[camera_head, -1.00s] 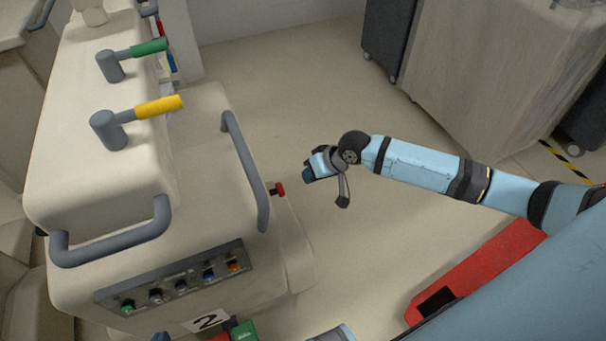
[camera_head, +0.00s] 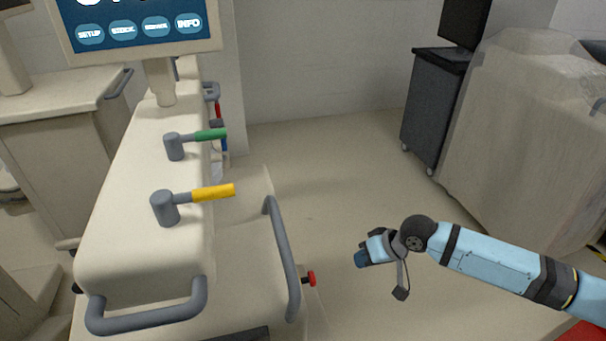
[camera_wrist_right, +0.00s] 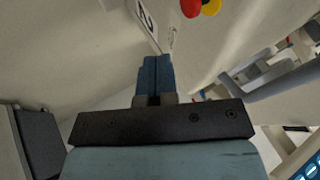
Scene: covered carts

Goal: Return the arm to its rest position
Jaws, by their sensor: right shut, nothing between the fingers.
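My right arm (camera_head: 490,262) comes in from the right edge in the head view, over the bare floor. My right gripper (camera_head: 361,259) is at its left end, to the right of the white cart and apart from it. In the right wrist view the two blue fingers (camera_wrist_right: 156,75) lie together, shut with nothing between them. My left gripper does not show in the head view.
The white cart (camera_head: 140,215) has a yellow-handled lever (camera_head: 213,193), a green-handled lever (camera_head: 210,134), grey rails (camera_head: 283,260) and a red knob (camera_head: 311,278). A screen (camera_head: 140,28) stands above it. A covered cart (camera_head: 520,130) and a dark cabinet (camera_head: 430,110) stand at right. Floor between is clear.

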